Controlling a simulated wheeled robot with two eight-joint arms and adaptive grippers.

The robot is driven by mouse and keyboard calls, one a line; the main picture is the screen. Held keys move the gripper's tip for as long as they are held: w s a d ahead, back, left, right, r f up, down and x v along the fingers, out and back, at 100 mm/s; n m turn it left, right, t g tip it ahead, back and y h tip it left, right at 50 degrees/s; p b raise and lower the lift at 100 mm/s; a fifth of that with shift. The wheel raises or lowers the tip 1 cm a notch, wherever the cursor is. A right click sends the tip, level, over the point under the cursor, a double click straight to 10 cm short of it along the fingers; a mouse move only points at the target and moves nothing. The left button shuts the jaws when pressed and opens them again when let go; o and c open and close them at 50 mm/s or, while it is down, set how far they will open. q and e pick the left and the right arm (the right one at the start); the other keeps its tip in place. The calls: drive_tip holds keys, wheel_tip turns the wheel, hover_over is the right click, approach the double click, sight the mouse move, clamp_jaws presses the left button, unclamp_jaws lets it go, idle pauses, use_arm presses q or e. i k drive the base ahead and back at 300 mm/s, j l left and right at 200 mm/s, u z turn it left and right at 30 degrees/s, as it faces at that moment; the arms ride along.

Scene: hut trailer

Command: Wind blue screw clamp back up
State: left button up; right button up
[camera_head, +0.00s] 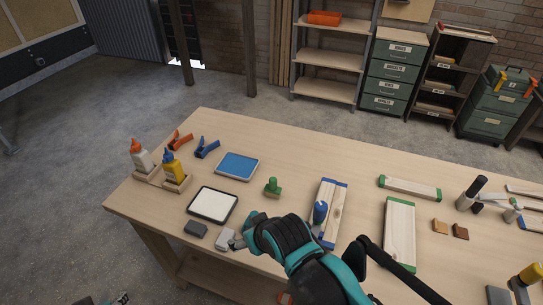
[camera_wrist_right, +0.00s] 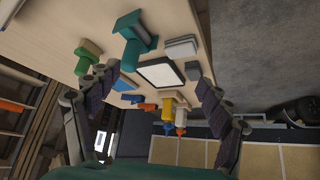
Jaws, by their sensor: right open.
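I cannot single out a screw clamp for certain. A blue upright piece (camera_head: 320,212) shows beside my right arm, over a pale board with blue ends (camera_head: 330,193). In the right wrist view, a blue-teal piece with a flat square part (camera_wrist_right: 132,35) shows between the fingers, towards the top. A blue clamp-like tool (camera_head: 207,148) lies at the back left of the table. My right gripper (camera_wrist_right: 155,78) is open and empty over the table; my arm hides most of it in the head view.
A white pad (camera_head: 213,205), a blue pad (camera_head: 238,166), a green stamp-like piece (camera_head: 272,187) and glue bottles (camera_head: 174,170) stand to the left. A green-ended board (camera_head: 399,235) and loose tools lie to the right. The table's back middle is clear.

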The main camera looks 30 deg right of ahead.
sight(321, 208)
drive_tip(key=z, duration=1.75)
